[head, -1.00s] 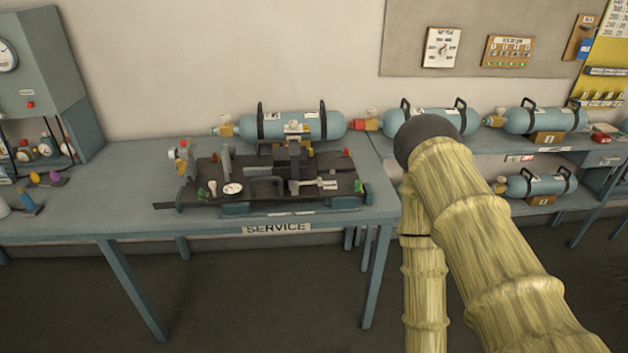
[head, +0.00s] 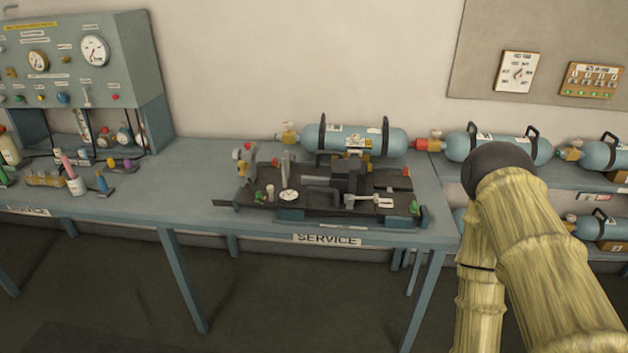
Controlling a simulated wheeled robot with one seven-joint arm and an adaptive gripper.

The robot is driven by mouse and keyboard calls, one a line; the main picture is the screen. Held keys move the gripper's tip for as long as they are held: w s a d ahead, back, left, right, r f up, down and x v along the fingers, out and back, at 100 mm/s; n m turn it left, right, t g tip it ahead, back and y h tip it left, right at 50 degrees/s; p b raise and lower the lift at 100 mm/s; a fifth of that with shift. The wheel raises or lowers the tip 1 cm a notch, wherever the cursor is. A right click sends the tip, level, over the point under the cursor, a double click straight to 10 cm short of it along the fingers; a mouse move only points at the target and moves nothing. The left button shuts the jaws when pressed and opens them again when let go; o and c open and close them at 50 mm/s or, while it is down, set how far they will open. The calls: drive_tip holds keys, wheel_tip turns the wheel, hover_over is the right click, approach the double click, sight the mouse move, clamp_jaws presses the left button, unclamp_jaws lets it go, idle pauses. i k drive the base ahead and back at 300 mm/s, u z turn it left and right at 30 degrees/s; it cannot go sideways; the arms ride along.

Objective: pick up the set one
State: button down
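Several blue cylinder sets with black handles are in the head view. One set (head: 365,140) lies on its side at the back of the service table, behind a dark tool rig (head: 320,192). Another set (head: 497,147) lies on the shelf unit to the right, partly hidden by my arm. A third set (head: 606,154) lies further right, cut by the picture edge. Parts of sets show on the lower shelf behind my arm. I cannot read which one is set one. My arm rises at the right, and my gripper does not show.
The service table (head: 200,160) has bare top left of the rig. A grey gauge panel (head: 75,65) stands at the left, with bottles and small tools on the table before it. Open floor lies in front. A notice board (head: 475,60) hangs at the upper right.

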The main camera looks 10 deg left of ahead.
sight(324, 191)
drive_tip(key=u, duration=1.65)
drive_tip(key=i, duration=1.45)
drive_tip(key=z, duration=1.7)
